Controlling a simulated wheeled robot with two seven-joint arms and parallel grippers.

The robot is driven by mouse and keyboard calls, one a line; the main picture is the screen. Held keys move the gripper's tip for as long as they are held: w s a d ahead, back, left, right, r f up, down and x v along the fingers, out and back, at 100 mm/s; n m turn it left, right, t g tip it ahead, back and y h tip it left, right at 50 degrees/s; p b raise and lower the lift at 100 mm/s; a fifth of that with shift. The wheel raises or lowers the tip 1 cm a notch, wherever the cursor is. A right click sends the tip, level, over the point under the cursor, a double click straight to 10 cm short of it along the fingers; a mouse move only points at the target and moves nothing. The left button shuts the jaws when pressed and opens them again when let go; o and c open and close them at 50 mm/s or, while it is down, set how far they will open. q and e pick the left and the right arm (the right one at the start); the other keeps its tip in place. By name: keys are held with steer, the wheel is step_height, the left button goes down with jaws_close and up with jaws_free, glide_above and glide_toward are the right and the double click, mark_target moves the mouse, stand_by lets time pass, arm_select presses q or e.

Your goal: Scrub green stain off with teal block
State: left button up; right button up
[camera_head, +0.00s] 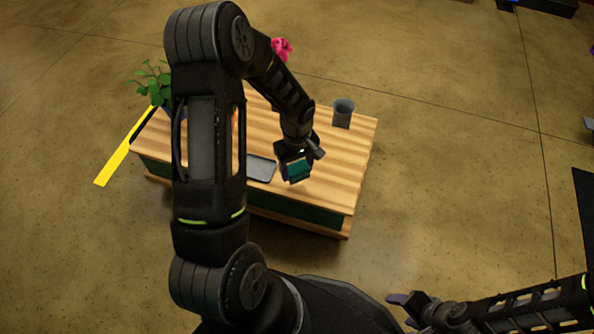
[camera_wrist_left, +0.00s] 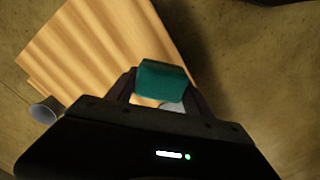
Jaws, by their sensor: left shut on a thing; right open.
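The teal block (camera_head: 299,171) is held in my left gripper (camera_head: 296,168), over the front right part of the wooden table (camera_head: 345,165). In the left wrist view the block (camera_wrist_left: 162,80) sits between the two fingers of the left gripper (camera_wrist_left: 163,88), with the wood tabletop behind it. I cannot tell whether the block touches the table. No green stain shows in either view; my left arm hides part of the tabletop. My right gripper (camera_head: 405,308) is open and empty, low at the right, away from the table.
A grey cup (camera_head: 343,113) stands near the table's back right; it also shows in the left wrist view (camera_wrist_left: 46,110). A grey tray (camera_head: 261,169) lies left of the gripper. A leafy plant (camera_head: 152,83) and pink flowers (camera_head: 282,48) are at the back. A yellow strip (camera_head: 116,165) lies at the left.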

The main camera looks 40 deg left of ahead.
arm_select(q)
steer(key=shift+r+p, duration=0.55)
steer(key=shift+r, duration=0.55)
